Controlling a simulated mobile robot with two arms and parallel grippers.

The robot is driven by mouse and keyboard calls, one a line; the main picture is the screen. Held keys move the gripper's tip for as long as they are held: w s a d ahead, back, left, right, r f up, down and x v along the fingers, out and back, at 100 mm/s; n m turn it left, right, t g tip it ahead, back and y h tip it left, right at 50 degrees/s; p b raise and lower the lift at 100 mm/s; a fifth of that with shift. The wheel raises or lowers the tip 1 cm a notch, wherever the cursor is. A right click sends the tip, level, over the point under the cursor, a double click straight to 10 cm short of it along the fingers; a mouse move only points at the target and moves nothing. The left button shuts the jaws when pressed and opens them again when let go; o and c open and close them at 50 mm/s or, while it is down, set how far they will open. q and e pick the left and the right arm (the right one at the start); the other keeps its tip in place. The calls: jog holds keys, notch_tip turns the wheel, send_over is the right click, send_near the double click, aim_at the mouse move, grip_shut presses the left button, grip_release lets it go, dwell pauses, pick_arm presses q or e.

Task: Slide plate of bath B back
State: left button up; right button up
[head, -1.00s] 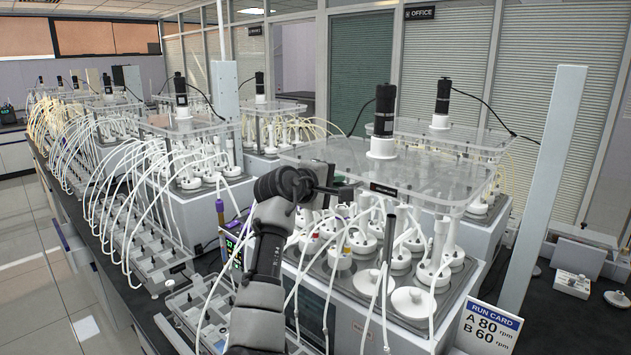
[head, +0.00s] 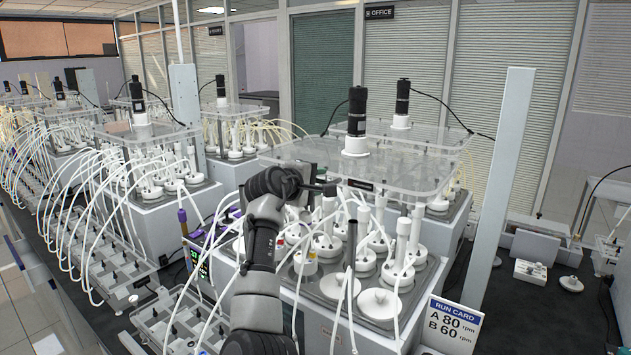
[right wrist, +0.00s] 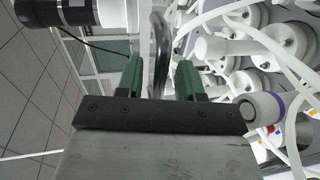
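A clear plate (head: 400,176) with a dark, unreadable label (head: 360,185) on its front edge sits above the nearest bath (head: 325,318). A black-and-white stirrer motor (head: 356,125) stands on the plate. I cannot read which bath is B. My right gripper (head: 322,187) is at the plate's front left edge. In the right wrist view its green fingertips (right wrist: 159,76) stand apart, with a grey curved metal bar (right wrist: 160,45) between them. I see no clear grip on the bar. My left gripper is not in view.
White-capped vessels (head: 397,268) and pale tubes crowd the bath below the plate. A run card (head: 452,323) stands at its front right, and a tall pale post (head: 497,185) rises to the right. More baths with plates (head: 150,135) line the left.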

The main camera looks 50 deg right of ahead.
jog(key=shift+a, duration=0.1)
jog(key=w+b+v, duration=0.1)
jog(key=b+v, duration=0.3)
jog(key=v, duration=0.6)
jog(key=shift+s+a, duration=0.25)
jog(key=shift+s, duration=0.25)
jog(key=shift+r, duration=0.1)
